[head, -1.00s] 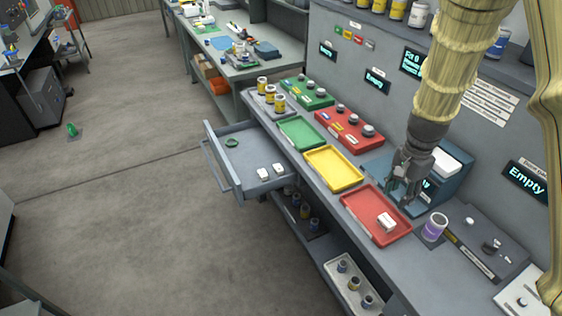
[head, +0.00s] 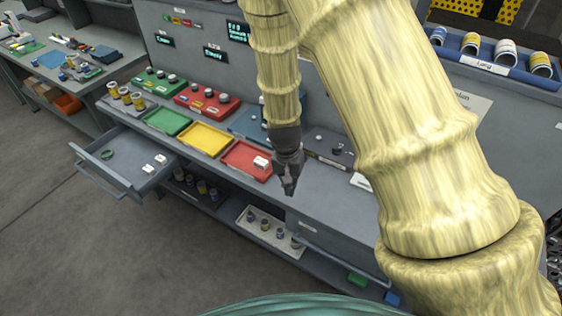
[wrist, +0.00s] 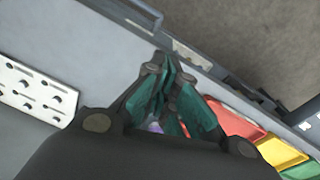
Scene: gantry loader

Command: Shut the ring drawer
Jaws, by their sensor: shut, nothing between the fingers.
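The ring drawer (head: 128,160) stands pulled out from the bench at the left of the head view. A green ring (head: 107,154) and two white blocks (head: 148,168) lie in it. Its handle side faces the floor on the left. My gripper (head: 289,190) is shut and empty, pointing down over the grey bench top, right of the red tray and well away from the drawer. In the wrist view its teal fingertips (wrist: 172,98) are together. I cannot clearly make out the ring drawer in that view.
Red (head: 246,160), yellow (head: 205,137) and green (head: 167,121) trays line the bench between my gripper and the drawer. A white block (head: 261,162) sits in the red tray. A lower shelf holds a white tray (head: 268,232) of small parts. Open floor lies left of the bench.

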